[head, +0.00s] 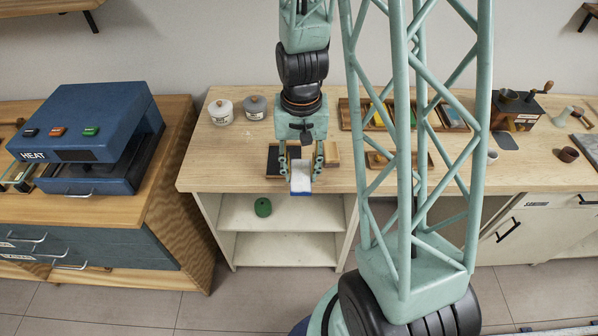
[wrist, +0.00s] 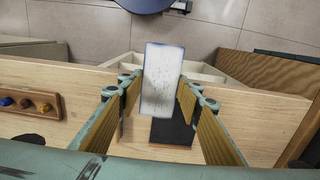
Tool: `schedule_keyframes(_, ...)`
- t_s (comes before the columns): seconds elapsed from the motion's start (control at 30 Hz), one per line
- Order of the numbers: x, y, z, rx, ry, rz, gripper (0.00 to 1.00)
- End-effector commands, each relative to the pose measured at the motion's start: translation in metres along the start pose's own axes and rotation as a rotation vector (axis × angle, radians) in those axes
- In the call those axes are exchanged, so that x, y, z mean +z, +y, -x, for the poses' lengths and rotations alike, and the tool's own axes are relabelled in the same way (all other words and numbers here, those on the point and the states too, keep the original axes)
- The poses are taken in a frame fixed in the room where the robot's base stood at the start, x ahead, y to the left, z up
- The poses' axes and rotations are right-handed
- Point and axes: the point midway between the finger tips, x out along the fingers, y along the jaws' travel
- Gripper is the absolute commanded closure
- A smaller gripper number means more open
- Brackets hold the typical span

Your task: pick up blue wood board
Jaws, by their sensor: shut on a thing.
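The blue wood board (head: 301,178) shows a white, scuffed upper face with blue along its edges. My gripper (head: 302,176) is shut on it near the front edge of the wooden counter. In the wrist view the board (wrist: 161,75) lies between the two wood-coloured finger pads of my gripper (wrist: 160,98) and sticks out beyond them. The pads seem to touch its long edges. I cannot tell how high it is above the counter.
A dark slab (wrist: 172,131) lies on the counter close by. Two lidded jars (head: 221,112) stand behind left. A divided wooden tray (head: 379,114) sits right. A blue heat press (head: 88,125) stands on the left cabinet.

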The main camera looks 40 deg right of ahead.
Motion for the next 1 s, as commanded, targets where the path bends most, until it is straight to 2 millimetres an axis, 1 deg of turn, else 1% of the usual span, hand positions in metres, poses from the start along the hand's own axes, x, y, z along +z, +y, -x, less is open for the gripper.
schedule_keyframes(0.03, 0.001, 0.001, -0.003, -0.001, 0.003, 0.000, 0.78)
schedule_keyframes(0.37, 0.015, 0.007, -0.002, -0.001, 0.002, 0.000, 0.78)
schedule_keyframes(1.0, 0.032, 0.016, 0.001, 0.000, 0.001, 0.000, 0.78)
